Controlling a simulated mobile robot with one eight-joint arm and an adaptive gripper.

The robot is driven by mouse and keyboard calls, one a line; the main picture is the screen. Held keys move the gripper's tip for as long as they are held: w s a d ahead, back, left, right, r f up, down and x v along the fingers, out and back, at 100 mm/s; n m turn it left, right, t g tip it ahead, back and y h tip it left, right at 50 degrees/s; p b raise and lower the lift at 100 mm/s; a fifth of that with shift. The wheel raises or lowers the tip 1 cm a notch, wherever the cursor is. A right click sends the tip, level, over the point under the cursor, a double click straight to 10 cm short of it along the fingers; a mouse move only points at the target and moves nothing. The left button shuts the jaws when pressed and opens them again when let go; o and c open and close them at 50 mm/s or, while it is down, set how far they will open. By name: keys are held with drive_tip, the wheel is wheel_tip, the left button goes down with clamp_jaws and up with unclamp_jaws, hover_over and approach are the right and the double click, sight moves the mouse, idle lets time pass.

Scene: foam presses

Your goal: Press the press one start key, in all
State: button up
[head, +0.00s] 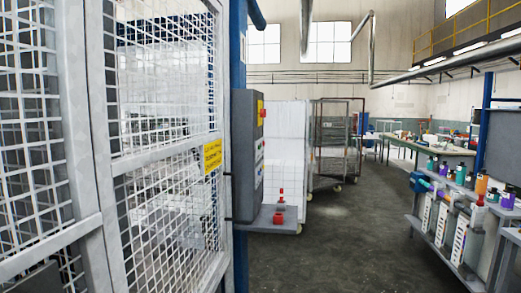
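A grey control box (245,145) is mounted at the right end of a mesh guard, beside a blue post (238,60). I see it nearly edge-on. Its control face points right and shows a red and yellow part (261,112) near the top, with small coloured marks below. I cannot make out which one is the press one start key, nor read any label. My gripper is not in view.
The mesh guard (108,80) fills the left side and carries a yellow sign (212,155). Wheeled mesh carts (333,140) stand behind. A rack of bottles (445,215) stands right. Open floor (350,245) lies between.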

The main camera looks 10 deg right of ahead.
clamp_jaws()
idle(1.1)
